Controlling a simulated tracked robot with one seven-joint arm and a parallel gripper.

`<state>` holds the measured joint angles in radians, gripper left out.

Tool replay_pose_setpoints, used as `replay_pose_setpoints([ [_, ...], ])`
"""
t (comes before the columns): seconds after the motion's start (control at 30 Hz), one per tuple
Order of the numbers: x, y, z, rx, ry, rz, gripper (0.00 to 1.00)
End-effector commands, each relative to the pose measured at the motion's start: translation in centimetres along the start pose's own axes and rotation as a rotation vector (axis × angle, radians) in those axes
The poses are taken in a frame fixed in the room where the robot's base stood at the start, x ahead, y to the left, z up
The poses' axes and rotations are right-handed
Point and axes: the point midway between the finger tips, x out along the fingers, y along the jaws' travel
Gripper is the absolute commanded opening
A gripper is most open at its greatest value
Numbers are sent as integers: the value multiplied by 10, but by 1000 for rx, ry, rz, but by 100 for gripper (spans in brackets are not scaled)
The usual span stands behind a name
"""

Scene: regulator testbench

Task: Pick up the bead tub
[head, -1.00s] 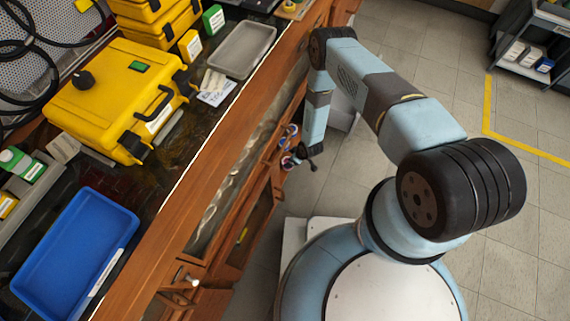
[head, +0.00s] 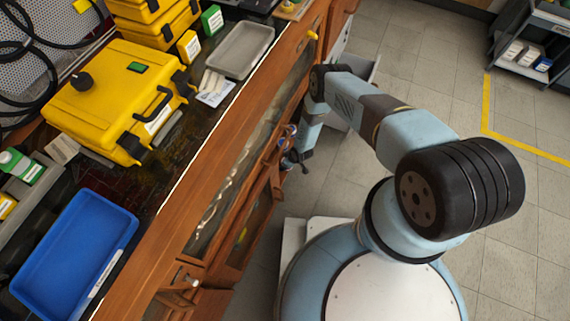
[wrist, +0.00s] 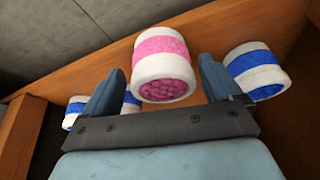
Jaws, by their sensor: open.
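A tub with a pink bead band and white ends (wrist: 162,62) is in the middle of the wrist view. My gripper (wrist: 161,66) is open, with one finger on each side of the pink tub in the picture; I cannot tell whether they touch it. A similar blue-banded tub (wrist: 257,70) is right of the right finger. More blue and white shows behind the left finger (wrist: 76,108), partly hidden by it. In the head view my gripper (head: 291,160) is small beside the bench front, and the tubs there are too small to make out well.
The wooden bench (head: 215,135) runs along my gripper's left. On it are a yellow case (head: 95,95), a blue tray (head: 75,250) and a grey tray (head: 241,50). A wooden board (wrist: 110,75) lies behind the tubs. Open floor (head: 510,220) is at right.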

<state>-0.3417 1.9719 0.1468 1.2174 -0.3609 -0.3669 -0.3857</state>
Motion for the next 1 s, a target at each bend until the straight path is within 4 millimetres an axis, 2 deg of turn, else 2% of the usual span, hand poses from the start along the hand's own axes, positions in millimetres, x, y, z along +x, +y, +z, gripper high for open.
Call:
replay_pose_setpoints([
  [0.13,11,0,0,0,1,0,92],
  [0.43,13,0,0,-1,0,0,92],
  [1.0,13,-1,0,-1,0,0,38],
])
